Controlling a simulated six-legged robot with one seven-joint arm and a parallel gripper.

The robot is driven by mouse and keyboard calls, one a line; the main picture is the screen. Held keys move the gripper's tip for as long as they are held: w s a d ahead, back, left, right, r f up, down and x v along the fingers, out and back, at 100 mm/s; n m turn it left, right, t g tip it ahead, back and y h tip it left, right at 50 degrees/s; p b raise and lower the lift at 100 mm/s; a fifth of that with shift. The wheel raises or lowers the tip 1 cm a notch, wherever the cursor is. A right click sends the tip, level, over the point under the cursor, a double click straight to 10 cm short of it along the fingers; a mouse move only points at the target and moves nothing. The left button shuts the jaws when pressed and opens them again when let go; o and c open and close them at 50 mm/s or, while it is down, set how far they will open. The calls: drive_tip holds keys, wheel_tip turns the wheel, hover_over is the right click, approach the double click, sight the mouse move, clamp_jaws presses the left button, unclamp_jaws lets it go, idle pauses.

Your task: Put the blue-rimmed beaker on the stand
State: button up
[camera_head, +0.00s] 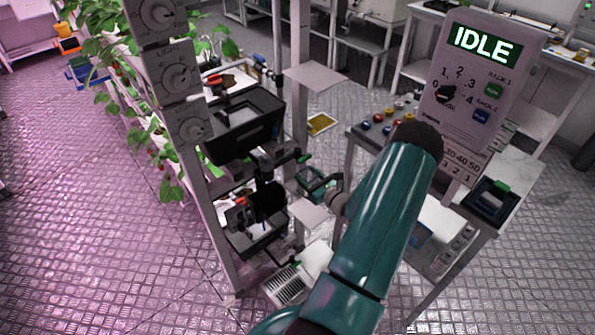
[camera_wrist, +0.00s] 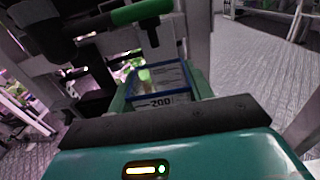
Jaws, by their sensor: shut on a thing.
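The blue-rimmed beaker (camera_wrist: 160,84) is clear, with a "200" mark, and sits between the green fingers of my gripper (camera_wrist: 160,95) in the wrist view. My gripper is shut on it. In the head view my gripper (camera_head: 316,183) is beside the rack, at the end of my teal arm; the beaker is hard to make out there. A black fixture (camera_head: 268,195) with a green-tipped lever (camera_head: 304,158) is just left of my gripper. The green tip (camera_wrist: 141,11) is near the top of the wrist view, beyond the beaker. I cannot tell which part is the stand.
White plates (camera_head: 315,77) stick out from the rack posts (camera_head: 299,70).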

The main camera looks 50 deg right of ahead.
sight(303, 175)
drive_tip(key=shift+x, duration=0.85)
drive_tip(key=x, duration=0.3)
drive_tip(key=shift+w, duration=0.35)
drive_tip(key=shift+f, duration=0.75)
drive_tip(key=shift+d+f, duration=0.1)
drive_tip(key=shift+f, duration=0.05)
drive_tip(key=o, duration=0.9)
drive_tip(key=shift+o, duration=0.2)
